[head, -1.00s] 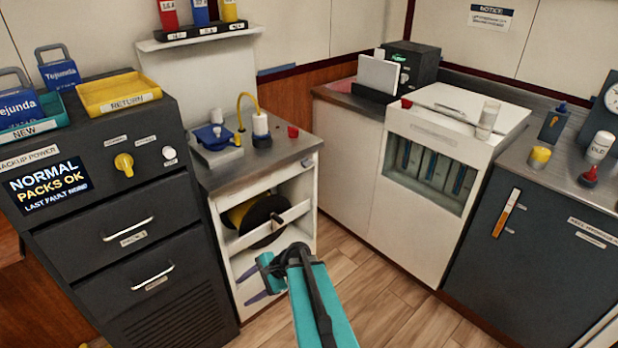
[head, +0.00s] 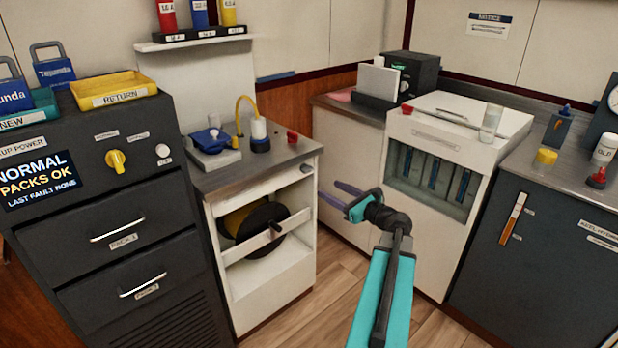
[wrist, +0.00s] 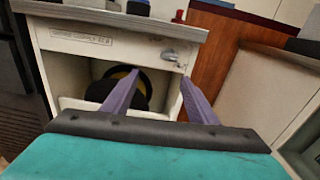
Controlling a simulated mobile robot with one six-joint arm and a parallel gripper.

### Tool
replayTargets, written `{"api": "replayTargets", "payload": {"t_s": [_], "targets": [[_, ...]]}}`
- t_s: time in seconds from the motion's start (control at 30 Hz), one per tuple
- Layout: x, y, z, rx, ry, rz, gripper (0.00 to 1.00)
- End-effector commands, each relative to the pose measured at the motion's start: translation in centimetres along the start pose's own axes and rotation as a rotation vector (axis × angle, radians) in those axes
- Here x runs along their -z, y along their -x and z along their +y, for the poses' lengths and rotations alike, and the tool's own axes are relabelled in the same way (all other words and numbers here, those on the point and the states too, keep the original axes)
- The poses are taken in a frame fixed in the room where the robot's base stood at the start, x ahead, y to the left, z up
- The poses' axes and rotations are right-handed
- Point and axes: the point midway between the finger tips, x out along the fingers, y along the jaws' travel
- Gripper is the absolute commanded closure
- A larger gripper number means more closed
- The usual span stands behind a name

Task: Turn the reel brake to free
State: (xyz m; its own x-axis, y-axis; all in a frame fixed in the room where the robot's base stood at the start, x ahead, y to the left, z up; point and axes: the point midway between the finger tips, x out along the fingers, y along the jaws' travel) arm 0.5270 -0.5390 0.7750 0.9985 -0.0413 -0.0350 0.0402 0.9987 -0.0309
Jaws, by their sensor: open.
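A small grey knob (head: 306,168) sits at the upper right of the white reel cabinet's front (head: 303,262); it looks like the reel brake. In the wrist view the knob (wrist: 170,56) is silver, with its handle lying roughly sideways. Its markings are too small to read. A black and yellow reel (head: 264,222) sits inside the cabinet behind a white bar. My gripper (head: 329,188) is open and empty, its purple fingers just right of the cabinet front. In the wrist view my gripper (wrist: 159,76) has its fingertips apart, below the knob and not touching it.
A red knob (head: 292,136) and a yellow-hosed bottle (head: 260,134) stand on the cabinet top. The dark drawer unit (head: 110,205) is at left. A white unit with blue-lit slots (head: 437,170) is at right. Open wood floor lies between.

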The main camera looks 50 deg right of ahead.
Motion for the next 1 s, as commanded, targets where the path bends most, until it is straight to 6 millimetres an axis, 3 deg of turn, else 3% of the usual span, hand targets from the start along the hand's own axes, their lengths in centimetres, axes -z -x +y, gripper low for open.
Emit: {"api": "replayTargets", "payload": {"t_s": [0.13, 0.57, 0.77, 1.0], "targets": [[-1.2, 1.1, -1.5, 0.03, -0.03, -0.033, 0.47], [-1.3, 1.0, -1.6, 0.031, -0.032, -0.035, 0.47], [-1.3, -0.1, -1.6, 0.03, -0.032, -0.035, 0.47], [-1.4, -3.1, -1.7, 0.029, -0.032, -0.035, 0.47]]}}
